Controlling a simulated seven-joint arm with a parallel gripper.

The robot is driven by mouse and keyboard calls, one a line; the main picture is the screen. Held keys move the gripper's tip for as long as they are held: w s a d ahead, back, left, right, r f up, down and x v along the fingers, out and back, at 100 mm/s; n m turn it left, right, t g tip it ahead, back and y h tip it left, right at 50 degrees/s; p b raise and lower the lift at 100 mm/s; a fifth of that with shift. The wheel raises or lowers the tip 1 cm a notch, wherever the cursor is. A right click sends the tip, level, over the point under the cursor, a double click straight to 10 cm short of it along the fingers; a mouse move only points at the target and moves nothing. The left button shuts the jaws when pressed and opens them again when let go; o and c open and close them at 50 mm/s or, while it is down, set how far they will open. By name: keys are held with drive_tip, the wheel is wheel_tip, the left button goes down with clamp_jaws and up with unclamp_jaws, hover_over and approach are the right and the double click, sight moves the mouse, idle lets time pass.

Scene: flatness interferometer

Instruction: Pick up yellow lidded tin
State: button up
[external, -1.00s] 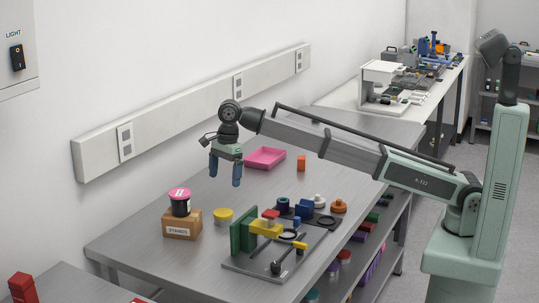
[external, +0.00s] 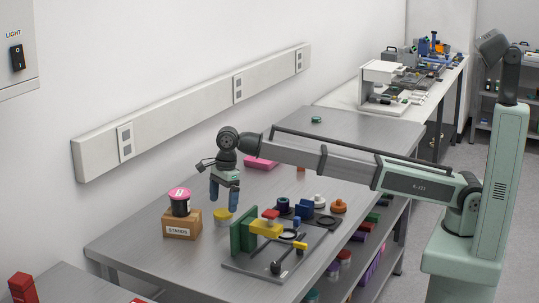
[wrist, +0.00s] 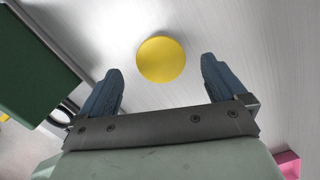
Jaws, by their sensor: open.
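The yellow lidded tin (external: 222,216) stands on the metal table, right of the brown box. In the wrist view its round yellow lid (wrist: 161,59) lies beyond and between my two blue fingertips. My gripper (external: 225,200) is open and empty, pointing down just above the tin in the external view; its fingers partly cover the tin there. The open fingers also show in the wrist view (wrist: 162,80). I cannot tell the exact height between fingertips and lid.
A brown box (external: 181,225) with a black, pink-topped container (external: 180,201) stands left of the tin. A green upright block (external: 243,234) on the grey fixture plate (external: 262,266) stands close on the right. A pink tray (external: 262,163) lies behind.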

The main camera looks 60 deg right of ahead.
sight(223, 212)
drive_tip(key=shift+a+f, duration=0.15)
drive_tip(key=shift+f, duration=2.45)
drive_tip(key=c, duration=1.1)
drive_tip(key=shift+c, duration=0.2)
drive_tip(key=shift+r, duration=0.15)
